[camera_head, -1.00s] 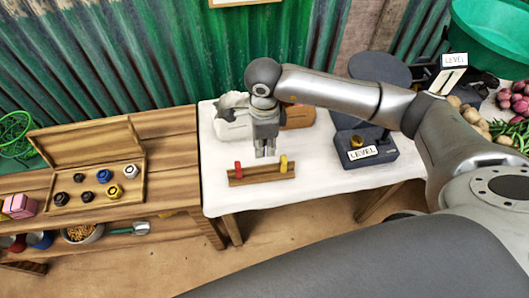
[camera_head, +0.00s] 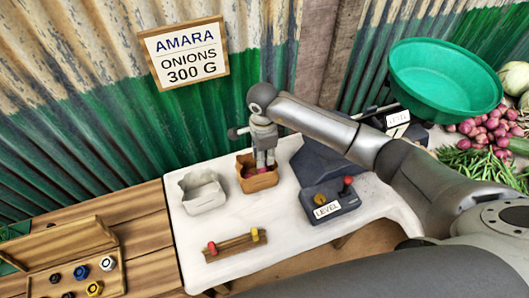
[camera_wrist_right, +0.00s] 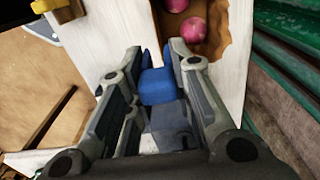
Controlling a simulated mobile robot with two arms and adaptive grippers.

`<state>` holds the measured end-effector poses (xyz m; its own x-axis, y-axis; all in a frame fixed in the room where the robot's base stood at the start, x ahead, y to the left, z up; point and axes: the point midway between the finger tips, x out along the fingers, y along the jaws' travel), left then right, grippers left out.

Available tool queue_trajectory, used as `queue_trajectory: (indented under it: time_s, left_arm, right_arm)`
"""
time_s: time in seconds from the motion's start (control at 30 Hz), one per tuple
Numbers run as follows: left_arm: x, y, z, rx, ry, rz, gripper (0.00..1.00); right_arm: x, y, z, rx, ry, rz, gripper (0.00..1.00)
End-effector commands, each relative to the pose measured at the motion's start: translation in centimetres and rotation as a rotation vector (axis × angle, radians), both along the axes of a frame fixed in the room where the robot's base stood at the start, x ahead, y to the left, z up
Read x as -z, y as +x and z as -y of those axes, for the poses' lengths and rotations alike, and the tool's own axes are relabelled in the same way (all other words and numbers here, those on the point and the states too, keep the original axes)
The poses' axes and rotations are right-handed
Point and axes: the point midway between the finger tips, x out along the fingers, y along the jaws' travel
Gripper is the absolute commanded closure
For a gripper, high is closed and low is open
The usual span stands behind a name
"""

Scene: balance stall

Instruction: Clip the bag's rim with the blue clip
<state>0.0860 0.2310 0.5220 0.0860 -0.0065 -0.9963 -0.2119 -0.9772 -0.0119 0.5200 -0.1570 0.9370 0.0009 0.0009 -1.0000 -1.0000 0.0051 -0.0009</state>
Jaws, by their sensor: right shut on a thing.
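The open brown paper bag (camera_head: 260,184) stands on the white table, with red onions inside. The bag also shows at the top of the right wrist view (camera_wrist_right: 218,42). My right gripper (camera_head: 264,163) points down over the bag and hides part of its rim. In the right wrist view it is shut on the blue clip (camera_wrist_right: 158,88), which sits between its fingers close to the bag's edge. I cannot tell whether the clip touches the rim. My left gripper is not in view.
A white bag (camera_head: 204,196) stands left of the brown one. A wooden rack (camera_head: 235,248) holds a red and a yellow clip in front. The dark scale (camera_head: 333,205) with a LEVEL label stands to the right. The white table (camera_head: 285,240) is bare near its front.

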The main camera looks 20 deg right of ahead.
Motion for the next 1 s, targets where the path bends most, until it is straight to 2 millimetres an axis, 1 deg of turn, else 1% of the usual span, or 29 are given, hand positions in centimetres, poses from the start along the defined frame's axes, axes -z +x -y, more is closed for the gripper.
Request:
queue_trajectory:
  time_s: [0.03, 0.1, 0.27, 0.37, 0.67, 0.77, 1.0]
  left_arm:
    - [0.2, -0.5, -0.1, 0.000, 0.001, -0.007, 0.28]
    - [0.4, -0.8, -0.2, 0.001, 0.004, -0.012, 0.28]
    - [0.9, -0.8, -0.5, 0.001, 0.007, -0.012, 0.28]
    - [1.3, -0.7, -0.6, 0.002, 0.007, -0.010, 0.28]
    - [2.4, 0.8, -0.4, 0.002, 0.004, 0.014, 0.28]
    - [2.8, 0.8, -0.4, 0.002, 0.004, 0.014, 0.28]
    - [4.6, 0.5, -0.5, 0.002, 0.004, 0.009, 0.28]
  right_arm:
    - [0.2, 0.0, 0.0, 0.000, 0.000, 0.000, 0.89]
    - [0.5, 0.0, 0.0, 0.000, 0.000, 0.000, 0.89]
    - [1.4, 0.0, 0.0, 0.001, 0.001, -0.001, 0.89]
    - [2.1, -0.1, 0.0, 0.001, 0.001, -0.002, 0.89]
    - [4.2, 0.0, 0.0, 0.002, 0.001, -0.001, 0.89]
    - [4.9, -0.1, 0.0, 0.001, 0.001, -0.001, 0.89]
    - [6.6, 0.0, 0.1, 0.002, -0.001, 0.001, 0.89]
